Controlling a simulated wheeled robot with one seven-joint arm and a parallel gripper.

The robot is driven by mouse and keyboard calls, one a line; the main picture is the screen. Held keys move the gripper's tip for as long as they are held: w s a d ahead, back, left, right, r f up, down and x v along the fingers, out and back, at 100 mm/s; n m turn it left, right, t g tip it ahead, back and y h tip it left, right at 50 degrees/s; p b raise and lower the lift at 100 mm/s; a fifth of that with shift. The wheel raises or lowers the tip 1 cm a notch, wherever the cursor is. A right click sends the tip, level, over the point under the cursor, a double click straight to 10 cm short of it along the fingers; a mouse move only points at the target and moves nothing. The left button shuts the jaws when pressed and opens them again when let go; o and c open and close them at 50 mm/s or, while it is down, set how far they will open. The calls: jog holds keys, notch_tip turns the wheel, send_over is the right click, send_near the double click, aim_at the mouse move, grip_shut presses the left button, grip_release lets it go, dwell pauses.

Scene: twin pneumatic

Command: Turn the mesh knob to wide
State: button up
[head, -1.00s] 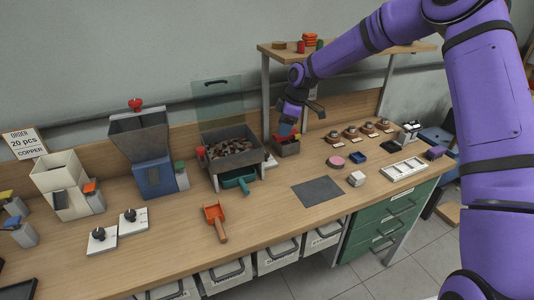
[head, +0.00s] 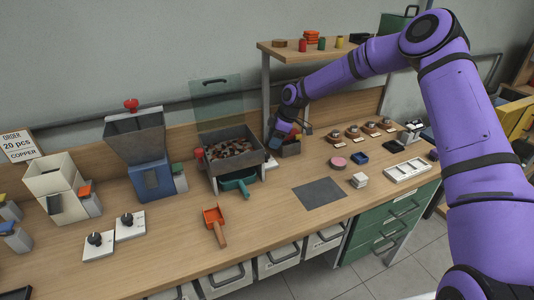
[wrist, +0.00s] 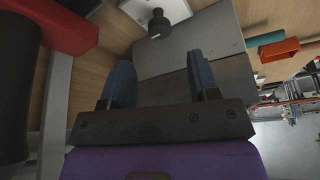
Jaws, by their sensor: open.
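A black round knob (wrist: 158,24) stands on a white plate (wrist: 175,10) at the top of the wrist view. It is ahead of my gripper (wrist: 160,78), whose two blue-grey fingers are apart with nothing between them. The fingers do not touch the knob. In the head view a small white plate (head: 271,163) lies at the right side of the grey mesh box (head: 236,165), and my gripper (head: 274,141) hangs just above it. The knob there is too small or hidden to make out. Its setting and any marks cannot be read.
A red part (wrist: 55,30) is near in the wrist view. A teal tray (head: 238,181) sits under the mesh box. Two other knob plates (head: 130,232) lie at left. A dark mat (head: 319,193) is clear.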

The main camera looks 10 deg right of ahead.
aim_at(267, 154)
jog(key=x, duration=0.7)
